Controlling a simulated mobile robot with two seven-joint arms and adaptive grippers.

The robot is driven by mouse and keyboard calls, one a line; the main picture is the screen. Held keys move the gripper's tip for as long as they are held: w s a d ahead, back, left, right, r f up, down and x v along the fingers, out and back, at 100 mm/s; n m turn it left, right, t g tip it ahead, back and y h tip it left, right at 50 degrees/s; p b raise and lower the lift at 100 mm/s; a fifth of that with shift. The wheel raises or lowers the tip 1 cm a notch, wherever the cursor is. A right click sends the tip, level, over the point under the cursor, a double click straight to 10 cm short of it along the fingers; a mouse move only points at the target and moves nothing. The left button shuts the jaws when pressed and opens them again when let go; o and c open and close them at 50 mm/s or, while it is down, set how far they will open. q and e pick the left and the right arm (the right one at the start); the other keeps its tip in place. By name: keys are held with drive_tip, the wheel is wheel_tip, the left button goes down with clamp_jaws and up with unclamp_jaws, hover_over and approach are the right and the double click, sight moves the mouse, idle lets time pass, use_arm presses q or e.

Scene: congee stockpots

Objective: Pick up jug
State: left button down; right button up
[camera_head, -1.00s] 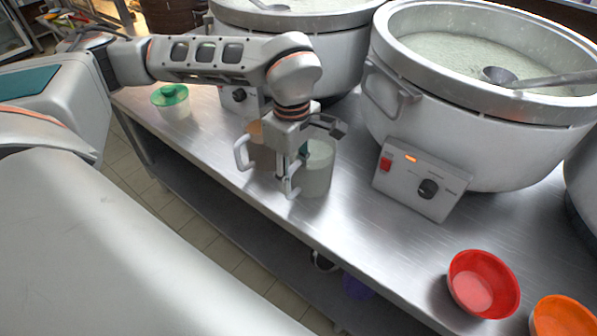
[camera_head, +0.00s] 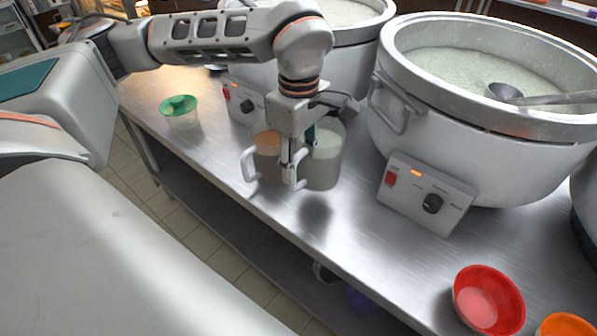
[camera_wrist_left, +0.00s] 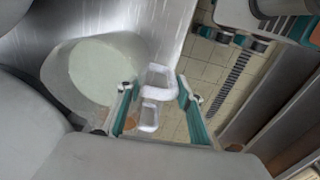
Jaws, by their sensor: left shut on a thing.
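The jug (camera_head: 325,158) is a see-through jug with pale contents and a white handle. My left gripper (camera_head: 293,160) is shut on its handle and holds it upright, a little above the steel counter, with a shadow beneath. In the left wrist view, the jug (camera_wrist_left: 100,72) is to the left of my left gripper's fingers (camera_wrist_left: 158,100), with white handle loops between them. A second jug (camera_head: 268,150) with tan contents and a white handle stands just behind, partly hidden by the gripper. Part of what seems my right gripper (camera_wrist_left: 235,38) shows at the upper right of the wrist view.
Large congee stockpots stand behind, the nearest one (camera_head: 470,150) with a ladle (camera_head: 508,93) and a control box (camera_head: 425,193). A red bowl (camera_head: 488,298) and an orange bowl (camera_head: 566,326) are at front right. The counter's middle front (camera_head: 375,245) is clear.

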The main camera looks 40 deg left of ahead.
use_arm(q)
drive_tip(key=shift+r+p, duration=0.55)
drive_tip(key=shift+r, duration=5.75)
drive_tip(key=s+d+r+p, duration=0.3)
drive_tip(key=s+r, duration=0.2)
drive_tip(key=s, duration=0.2)
drive_tip(key=shift+d+r, duration=0.25)
drive_tip(key=shift+d, duration=0.15)
drive_tip(key=shift+f, duration=0.1)
